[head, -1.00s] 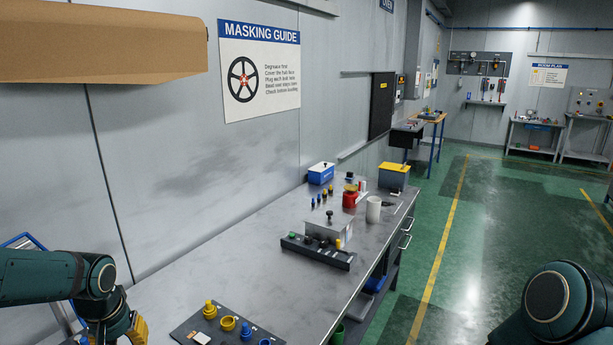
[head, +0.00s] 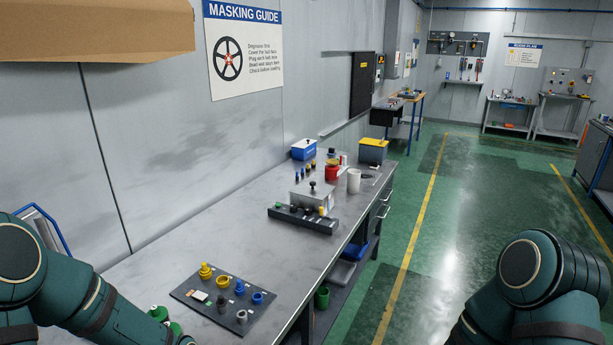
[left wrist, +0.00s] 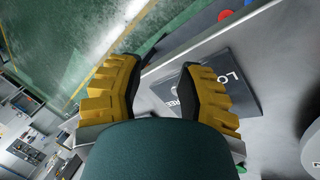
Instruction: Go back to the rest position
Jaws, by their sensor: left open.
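My left gripper (left wrist: 160,68) shows in the left wrist view with its two yellow ridged fingers apart and nothing between them. A dark plate with pale lettering (left wrist: 240,72) lies on a grey surface beyond and beside the right finger. In the head view my left arm (head: 75,290) comes in at the lower left, and its gripper is out of frame. My right arm (head: 535,285) is bent at the lower right, and its gripper is out of frame.
A grey workbench (head: 165,265) runs along the wall. The green floor (head: 450,220) to the right is open.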

